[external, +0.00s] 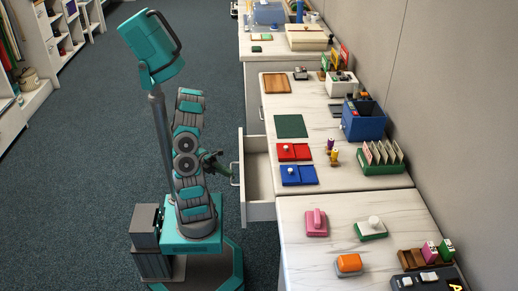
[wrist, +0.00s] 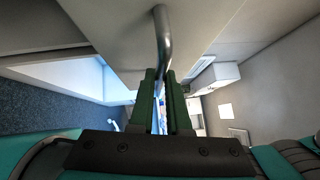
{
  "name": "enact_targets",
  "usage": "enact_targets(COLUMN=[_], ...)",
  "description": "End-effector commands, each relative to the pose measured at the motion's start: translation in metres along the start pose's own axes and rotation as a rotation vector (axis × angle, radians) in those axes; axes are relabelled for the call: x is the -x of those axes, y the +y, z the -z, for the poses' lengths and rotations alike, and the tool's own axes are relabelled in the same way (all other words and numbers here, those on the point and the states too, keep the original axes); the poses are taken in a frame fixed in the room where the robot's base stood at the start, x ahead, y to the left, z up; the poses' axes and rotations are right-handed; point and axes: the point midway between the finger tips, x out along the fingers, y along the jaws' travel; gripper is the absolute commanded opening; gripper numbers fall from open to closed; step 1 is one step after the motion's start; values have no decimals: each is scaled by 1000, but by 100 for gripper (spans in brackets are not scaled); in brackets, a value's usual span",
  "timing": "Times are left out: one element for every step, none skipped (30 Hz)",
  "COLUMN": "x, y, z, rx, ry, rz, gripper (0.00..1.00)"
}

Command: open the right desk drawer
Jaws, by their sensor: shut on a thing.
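The desk drawer (external: 260,212) is pulled out of the middle desk toward my base, and its empty-looking inside shows from above. Its metal handle (external: 234,181) is on the front face. My gripper (external: 226,172) is at this handle, low beside the drawer front. In the wrist view, the handle's grey bar (wrist: 162,32) runs down between the two green fingers of my gripper (wrist: 161,75), which are closed on it. The pale drawer front (wrist: 115,30) lies just beyond the fingers.
The desk top (external: 300,90) above holds a red box (external: 287,152), a blue box (external: 291,177), a dark green mat (external: 291,126) and a blue bin (external: 363,124). Another desk (external: 340,208) stands nearer the camera. Carpet (external: 80,180) is clear left of my base.

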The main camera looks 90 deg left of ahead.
Motion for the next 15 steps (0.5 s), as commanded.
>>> enact_targets(x=[1,1,1,0,0,0,0,0,0,0,0,0,0,0,0], y=[2,2,2,2,2,2,2,2,2,2,2,2,2,1,1], z=[0,0,0,0,0,0,0,0,0,0,0,0,0,0,0], rx=[-1,-2,-1,-1,-1,-1,-1,-1,-1,-1,0,0,0,0,0], ry=[0,0,0,0,0,0,0,0,1,1,0,1,1,1,1], rz=[-5,-5,-5,-5,-5,-5,-4,-5,-4,-4,-3,-3,-2,-2,-1], gripper=[0,0,0,0,0,0,0,17,21,25,28,33,36,39,44])
